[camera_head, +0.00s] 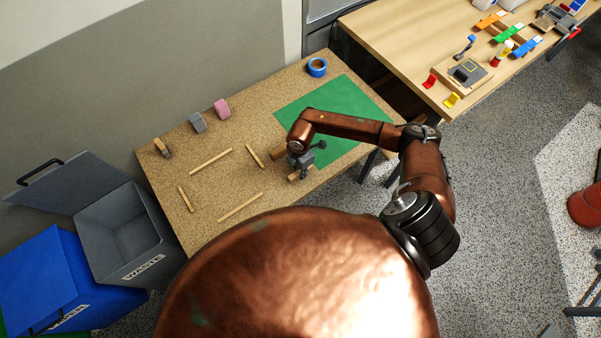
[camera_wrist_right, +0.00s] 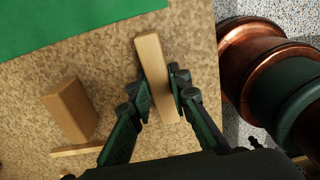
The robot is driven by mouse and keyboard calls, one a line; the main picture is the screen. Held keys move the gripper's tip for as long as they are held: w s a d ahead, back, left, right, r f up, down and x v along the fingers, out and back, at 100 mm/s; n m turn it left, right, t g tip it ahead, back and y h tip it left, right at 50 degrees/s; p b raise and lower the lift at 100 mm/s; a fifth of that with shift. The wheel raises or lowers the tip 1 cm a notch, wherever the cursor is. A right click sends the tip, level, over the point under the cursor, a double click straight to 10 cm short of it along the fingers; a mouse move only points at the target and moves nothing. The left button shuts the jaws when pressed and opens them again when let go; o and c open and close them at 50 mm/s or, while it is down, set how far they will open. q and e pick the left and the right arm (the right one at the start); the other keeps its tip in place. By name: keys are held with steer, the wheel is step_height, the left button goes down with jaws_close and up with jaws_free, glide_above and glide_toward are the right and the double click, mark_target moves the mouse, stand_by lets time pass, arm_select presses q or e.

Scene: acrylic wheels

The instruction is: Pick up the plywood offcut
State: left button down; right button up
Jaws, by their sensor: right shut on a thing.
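My right gripper (camera_head: 301,168) is low over the speckled table, near its front edge. In the right wrist view my gripper's fingers (camera_wrist_right: 162,98) are shut on a pale, narrow wooden piece, which I take to be the plywood offcut (camera_wrist_right: 153,62). It juts out beyond the fingertips. In the head view the offcut (camera_head: 294,179) shows only in part under the gripper. I cannot tell whether it still touches the table. A browner wooden block (camera_wrist_right: 71,109) lies left of the fingers. My left gripper is not in view.
A green mat (camera_head: 335,107) lies behind the gripper. Thin wooden strips (camera_head: 211,161) lie on the table's left part. An open grey waste bin (camera_head: 122,235) stands at left.

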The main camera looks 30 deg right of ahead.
jaws_close()
